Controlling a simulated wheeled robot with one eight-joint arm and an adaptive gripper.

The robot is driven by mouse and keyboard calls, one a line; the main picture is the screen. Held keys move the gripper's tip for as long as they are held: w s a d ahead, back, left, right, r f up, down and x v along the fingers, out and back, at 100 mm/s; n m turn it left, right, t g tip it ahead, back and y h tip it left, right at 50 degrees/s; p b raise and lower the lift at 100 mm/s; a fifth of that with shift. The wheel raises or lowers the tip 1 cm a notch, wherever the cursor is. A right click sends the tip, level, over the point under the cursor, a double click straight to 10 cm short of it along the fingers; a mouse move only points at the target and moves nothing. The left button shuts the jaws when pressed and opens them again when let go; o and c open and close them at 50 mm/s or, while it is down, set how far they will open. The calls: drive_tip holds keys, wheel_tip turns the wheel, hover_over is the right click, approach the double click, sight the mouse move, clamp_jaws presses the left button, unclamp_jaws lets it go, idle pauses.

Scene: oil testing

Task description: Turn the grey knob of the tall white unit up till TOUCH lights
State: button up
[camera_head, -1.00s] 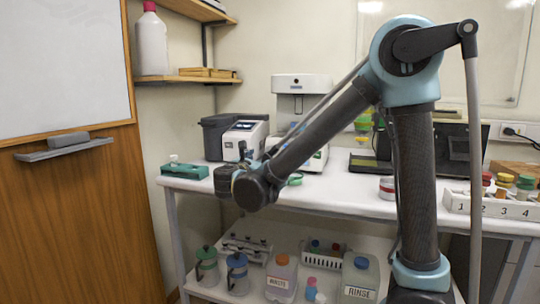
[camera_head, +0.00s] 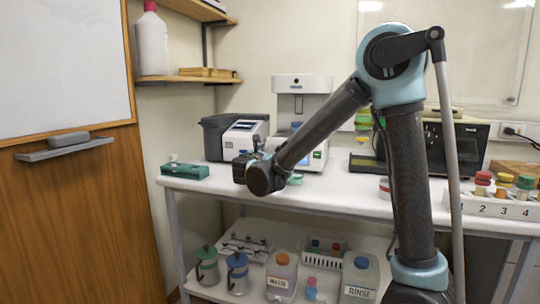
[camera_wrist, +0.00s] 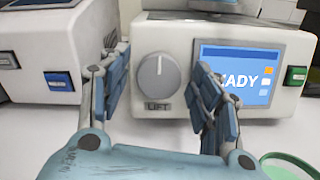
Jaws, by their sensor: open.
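The tall white unit (camera_head: 302,84) stands on the bench against the back wall, partly hidden by my arm in the head view. In the wrist view, its lower front (camera_wrist: 160,37) carries the round grey knob (camera_wrist: 158,77), with a pale mark near its top and the label LIFT below. The blue screen (camera_wrist: 245,72) to its right shows large white letters ending in "ADY"; the rest is behind my finger. My gripper (camera_wrist: 160,75) is open, one finger on each side of the knob in the picture; contact is not visible.
A smaller white and dark device (camera_head: 244,138) stands close on the left; its blue button (camera_wrist: 59,81) shows in the wrist view. A green button (camera_wrist: 296,76) is right of the screen. A green-rimmed round item (camera_wrist: 290,166) lies at the lower right. A numbered rack (camera_head: 490,207) is farther right.

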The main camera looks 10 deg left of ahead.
drive_tip(key=c, duration=1.1)
drive_tip(key=shift+o, duration=0.2)
